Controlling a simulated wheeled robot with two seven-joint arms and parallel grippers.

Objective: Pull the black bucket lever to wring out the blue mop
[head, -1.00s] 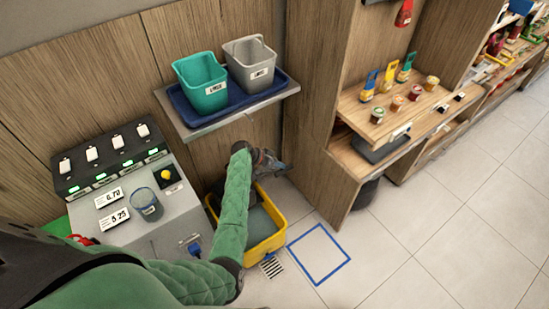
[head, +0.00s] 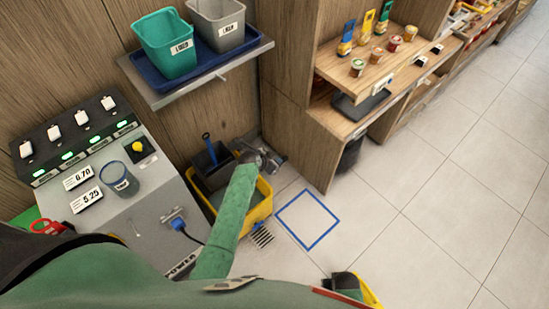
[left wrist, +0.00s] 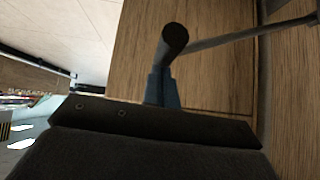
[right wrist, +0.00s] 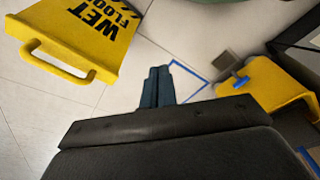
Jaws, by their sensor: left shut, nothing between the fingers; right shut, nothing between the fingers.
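A yellow bucket (head: 262,208) with grey water stands on the floor beside the counter. A dark wringer box (head: 212,168) sits at its back, with a blue stick (head: 207,147) standing up from it. The blue mop head cannot be made out. My left gripper (head: 272,163) is shut and empty, above the bucket's back right side. In the left wrist view, a black lever (left wrist: 174,39) with a rounded end crosses just in front of the shut fingers (left wrist: 160,88); contact cannot be told. My right gripper (right wrist: 157,86) is shut and empty, with the bucket (right wrist: 268,92) to its right.
A yellow wet-floor sign (right wrist: 85,35) stands to the left in the right wrist view. A blue square outline (head: 308,219) marks clear floor right of the bucket. The grey counter (head: 150,215) is left of it, a shelf (head: 205,80) with two tubs above, and wooden shelving (head: 290,130) behind.

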